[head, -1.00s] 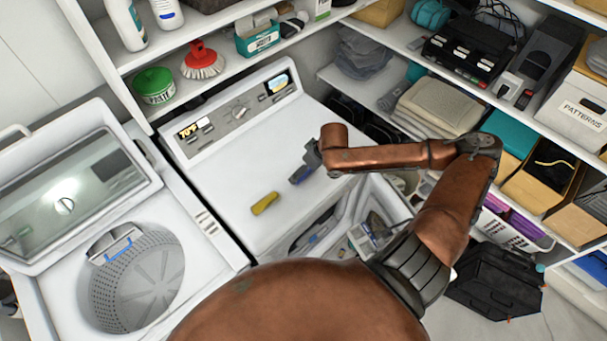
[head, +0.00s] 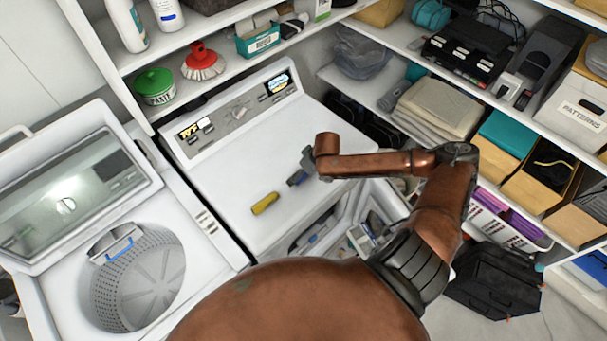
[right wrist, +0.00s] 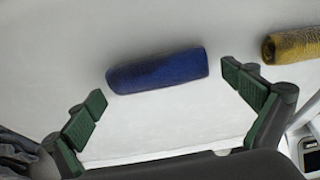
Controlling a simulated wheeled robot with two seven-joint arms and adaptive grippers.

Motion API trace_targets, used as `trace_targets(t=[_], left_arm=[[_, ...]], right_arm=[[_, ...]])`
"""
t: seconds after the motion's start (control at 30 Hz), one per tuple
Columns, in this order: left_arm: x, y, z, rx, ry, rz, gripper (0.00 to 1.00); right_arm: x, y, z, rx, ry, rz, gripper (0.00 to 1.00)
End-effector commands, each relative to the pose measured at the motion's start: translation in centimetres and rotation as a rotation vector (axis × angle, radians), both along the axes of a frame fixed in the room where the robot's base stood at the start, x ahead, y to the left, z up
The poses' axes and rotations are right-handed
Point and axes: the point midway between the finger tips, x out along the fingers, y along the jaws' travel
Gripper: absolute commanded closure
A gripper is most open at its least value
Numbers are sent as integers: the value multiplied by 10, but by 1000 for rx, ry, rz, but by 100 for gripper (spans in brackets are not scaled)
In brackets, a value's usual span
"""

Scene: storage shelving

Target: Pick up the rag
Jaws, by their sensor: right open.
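A dark blue rolled rag (head: 297,178) lies on the white top of the dryer, partly covered by my right gripper in the head view. A yellow rolled rag (head: 264,203) lies apart from it, nearer the front. In the right wrist view the blue rag (right wrist: 158,70) lies between the lines of the two green-padded fingers, and the yellow rag (right wrist: 291,45) is at the upper right. My right gripper (right wrist: 163,84) is open and empty above the blue rag. I cannot tell how high it is. My left gripper is not in view.
An open top-loading washer (head: 137,285) stands left of the dryer (head: 240,150), whose control panel runs along the back. The dryer's front door hangs open. Shelves with a brush (head: 203,65), a green-lidded tub (head: 154,85) and boxes run behind and to the right.

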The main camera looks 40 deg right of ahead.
Motion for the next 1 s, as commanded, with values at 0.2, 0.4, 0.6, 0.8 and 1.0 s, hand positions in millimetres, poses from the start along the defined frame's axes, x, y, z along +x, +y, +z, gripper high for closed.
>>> trace_targets(t=[0.2, 0.4, 0.6, 0.8, 1.0], left_arm=[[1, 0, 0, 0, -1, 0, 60], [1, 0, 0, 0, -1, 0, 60], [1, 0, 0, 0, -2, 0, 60], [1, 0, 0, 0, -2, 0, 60], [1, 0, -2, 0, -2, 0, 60]], right_arm=[[0, 0, 0, 0, 1, -1, 12], [0, 0, 0, 0, 1, -1, 25], [0, 0, 0, 0, 0, -1, 37], [0, 0, 1, 0, 0, -1, 38], [0, -1, 9, -1, 0, -1, 38]])
